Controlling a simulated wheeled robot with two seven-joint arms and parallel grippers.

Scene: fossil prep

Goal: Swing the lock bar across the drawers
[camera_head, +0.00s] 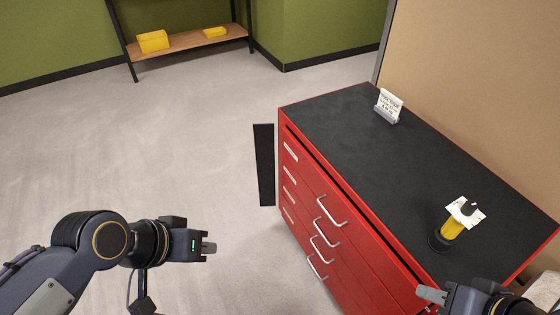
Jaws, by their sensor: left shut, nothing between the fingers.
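The lock bar (264,165) is a flat black strip. It stands upright at the left edge of the red drawer cabinet (378,258), out to the side of the drawer fronts rather than across them. The drawers have silver handles (325,240). My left gripper (209,247) is shut and empty, over the floor to the left of the cabinet and below the bar, apart from both. My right gripper (432,294) is at the bottom right, by the cabinet's near top edge; its fingers are seen from the side, so their opening is unclear.
A shelf (185,40) with yellow items is far back. The floor left of the cabinet is clear.

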